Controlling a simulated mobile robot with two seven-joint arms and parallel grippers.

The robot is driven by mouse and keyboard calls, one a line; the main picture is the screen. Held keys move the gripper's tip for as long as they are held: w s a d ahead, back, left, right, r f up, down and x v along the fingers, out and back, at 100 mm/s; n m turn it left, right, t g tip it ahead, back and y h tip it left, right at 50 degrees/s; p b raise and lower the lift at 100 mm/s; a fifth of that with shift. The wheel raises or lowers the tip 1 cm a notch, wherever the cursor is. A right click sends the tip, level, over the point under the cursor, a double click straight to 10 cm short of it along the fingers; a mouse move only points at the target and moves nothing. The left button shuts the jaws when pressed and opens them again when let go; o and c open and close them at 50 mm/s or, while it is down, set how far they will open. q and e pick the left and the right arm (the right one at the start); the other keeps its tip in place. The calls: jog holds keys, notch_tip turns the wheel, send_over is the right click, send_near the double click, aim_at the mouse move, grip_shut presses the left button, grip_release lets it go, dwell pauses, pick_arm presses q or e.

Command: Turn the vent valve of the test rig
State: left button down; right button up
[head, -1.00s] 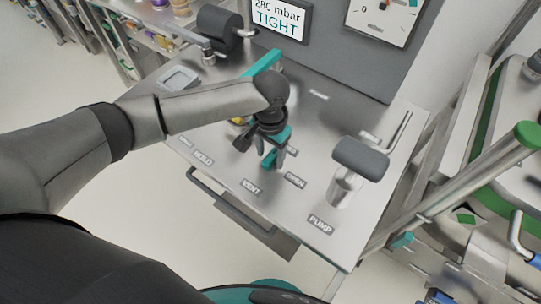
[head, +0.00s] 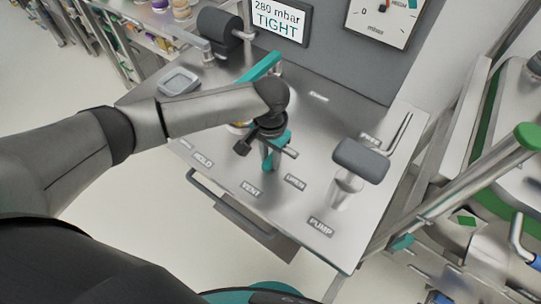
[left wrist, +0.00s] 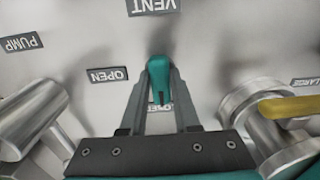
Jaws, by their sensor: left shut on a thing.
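The vent valve's teal lever (left wrist: 158,75) shows in the left wrist view between my fingers, its rounded end toward the VENT label (left wrist: 152,5). My left gripper (left wrist: 158,88) is shut on it. In the head view my left gripper (head: 268,158) is over the steel rig top (head: 310,115), behind the VENT label (head: 250,188). My wrist hides most of the valve there. The OPEN label (left wrist: 107,75) is left of the lever in the wrist view; another label beneath the fingers is partly hidden. My right gripper is not in view.
The grey-handled pump lever (head: 361,160) stands to the right of my gripper. A grey roller-like handle (head: 220,30) and a square tray (head: 179,82) are at the back left. The display (head: 281,22) reads 280 mbar TIGHT. A yellow lever (left wrist: 292,107) is close on the right in the wrist view.

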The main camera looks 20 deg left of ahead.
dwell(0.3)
pick_arm(q)
jog(key=shift+r+m+p, duration=0.2)
jog(key=shift+m+p, duration=0.7)
jog(key=shift+p, duration=0.2)
jog(key=shift+m+p, duration=1.1)
jog(key=shift+m, duration=0.1)
jog(key=m+p, duration=0.1)
jog(key=m, duration=0.1)
jog(key=shift+m+p, duration=0.3)
jog(key=shift+m, duration=0.1)
jog(key=m+p, duration=0.1)
jog(key=m, duration=0.1)
jog(key=shift+f+m, duration=0.1)
jog(key=shift+m, duration=0.3)
jog(key=m+p, duration=0.1)
jog(key=m, duration=0.2)
jog(key=shift+w+m, duration=0.1)
jog(key=shift+m, duration=0.2)
jog(key=shift+d+m, duration=0.1)
jog(key=shift+m, duration=2.1)
jog(key=c, duration=0.6)
grip_release()
jog(key=shift+f, duration=0.1)
jog(key=shift+c, duration=0.2)
